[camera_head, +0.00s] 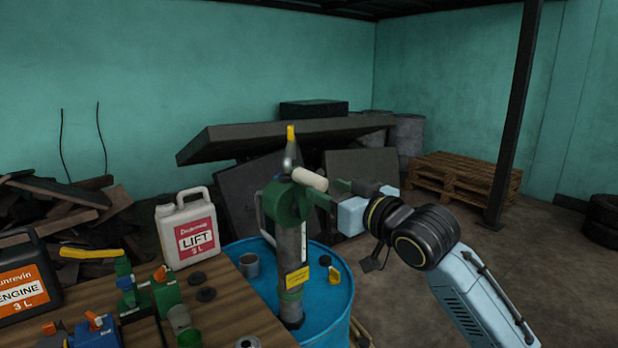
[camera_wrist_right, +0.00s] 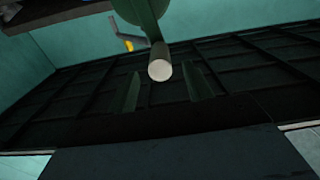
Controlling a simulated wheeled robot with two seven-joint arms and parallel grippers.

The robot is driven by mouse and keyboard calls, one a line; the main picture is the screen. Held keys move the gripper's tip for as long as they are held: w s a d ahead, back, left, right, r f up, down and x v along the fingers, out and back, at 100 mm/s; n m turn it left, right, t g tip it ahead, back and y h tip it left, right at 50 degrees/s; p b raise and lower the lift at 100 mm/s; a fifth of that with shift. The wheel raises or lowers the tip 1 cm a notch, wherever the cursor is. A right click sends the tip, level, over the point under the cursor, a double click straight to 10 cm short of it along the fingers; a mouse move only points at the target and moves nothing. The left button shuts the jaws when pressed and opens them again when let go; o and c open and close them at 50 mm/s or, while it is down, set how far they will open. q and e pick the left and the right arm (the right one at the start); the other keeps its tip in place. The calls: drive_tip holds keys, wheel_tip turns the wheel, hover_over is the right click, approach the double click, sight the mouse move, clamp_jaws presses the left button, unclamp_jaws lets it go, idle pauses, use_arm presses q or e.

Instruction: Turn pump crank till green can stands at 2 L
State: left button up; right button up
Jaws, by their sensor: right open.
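The green hand pump (camera_head: 283,205) stands upright on a blue drum (camera_head: 335,290). Its cream crank grip (camera_head: 310,179) sticks out at the upper right of the pump body. My right gripper (camera_head: 332,194) is open beside the grip. In the right wrist view the grip's round end (camera_wrist_right: 160,70) shows between the two fingers (camera_wrist_right: 161,90), with gaps on both sides. A grey spout with a yellow tip (camera_head: 291,134) rises above the pump. I cannot pick out the green can for certain, and no fill level can be read. My left gripper is not in view.
Dark panels (camera_head: 285,135) and pallets (camera_head: 462,178) stand behind. Floor right of the drum looks clear.

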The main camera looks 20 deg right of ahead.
sight(309, 181)
drive_tip(key=p+x, duration=0.1)
drive_tip(key=x, duration=0.6)
drive_tip(key=shift+w+f, duration=0.1)
clamp_jaws()
